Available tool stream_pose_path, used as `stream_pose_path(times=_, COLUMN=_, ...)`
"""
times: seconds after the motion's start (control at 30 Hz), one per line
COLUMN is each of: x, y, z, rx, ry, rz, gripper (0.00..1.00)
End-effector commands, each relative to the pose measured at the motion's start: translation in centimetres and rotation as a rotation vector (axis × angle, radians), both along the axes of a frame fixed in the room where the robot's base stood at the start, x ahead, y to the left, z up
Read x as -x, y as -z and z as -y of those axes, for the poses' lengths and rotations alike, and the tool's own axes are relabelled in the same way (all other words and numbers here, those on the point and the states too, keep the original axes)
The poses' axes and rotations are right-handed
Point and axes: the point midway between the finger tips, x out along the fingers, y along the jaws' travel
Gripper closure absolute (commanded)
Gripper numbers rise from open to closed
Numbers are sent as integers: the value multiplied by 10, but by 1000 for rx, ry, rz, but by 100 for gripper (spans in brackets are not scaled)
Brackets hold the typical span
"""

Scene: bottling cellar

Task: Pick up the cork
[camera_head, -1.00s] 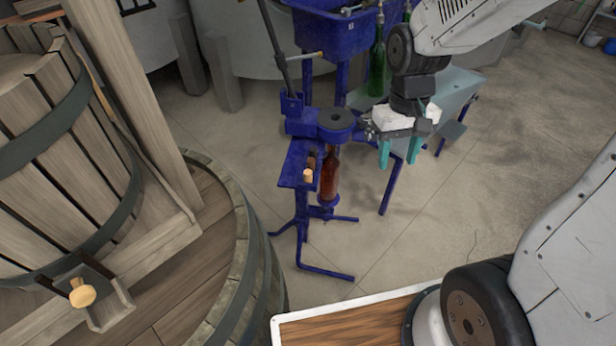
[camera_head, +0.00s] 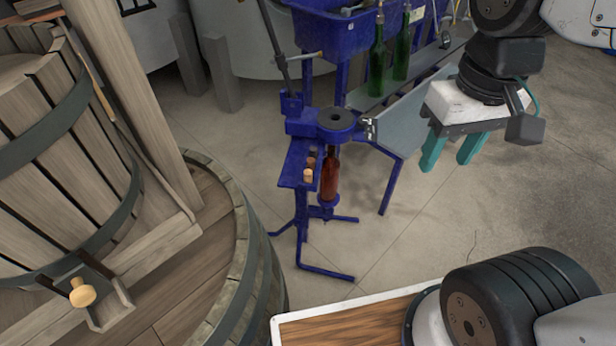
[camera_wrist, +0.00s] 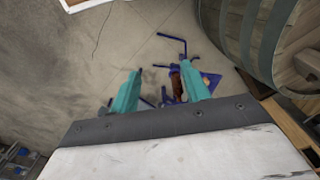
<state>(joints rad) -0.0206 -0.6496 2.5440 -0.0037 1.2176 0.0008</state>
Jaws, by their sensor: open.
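Small tan corks stand on the blue side plate (camera_head: 290,178) of the corking machine. The nearest cork (camera_head: 308,175) is the clearest, with darker ones (camera_head: 311,162) behind it. My gripper (camera_head: 450,160) is open and empty, teal fingers pointing down, in the air to the right of the machine and well apart from the corks. In the wrist view, the teal fingers of my gripper (camera_wrist: 163,85) are spread, with the machine's blue plate (camera_wrist: 211,80) beyond the right finger. I cannot make out the corks clearly there.
A red-brown bottle (camera_head: 330,178) stands in the blue corking machine (camera_head: 335,120). Green bottles (camera_head: 378,68) stand behind by the blue tub (camera_head: 325,35). A big wooden barrel (camera_head: 235,270) fills the left. The floor (camera_head: 450,220) at right is clear.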

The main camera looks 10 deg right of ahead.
Motion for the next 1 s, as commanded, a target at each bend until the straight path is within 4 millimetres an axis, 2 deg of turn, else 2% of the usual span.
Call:
stream_pose_path(times=0.37, x=-37, y=13, z=-16, rx=2, ry=-65, rz=-52, gripper=53)
stream_pose_path(times=0.57, x=-64, y=27, z=-28, rx=5, ry=-101, rz=-85, gripper=53)
stream_pose_path(times=0.77, x=-109, y=60, z=-50, rx=10, ry=-156, rz=-129, gripper=53)
stream_pose_path(times=1.0, x=-167, y=116, z=-85, rx=17, ry=-224, rz=-147, gripper=53)
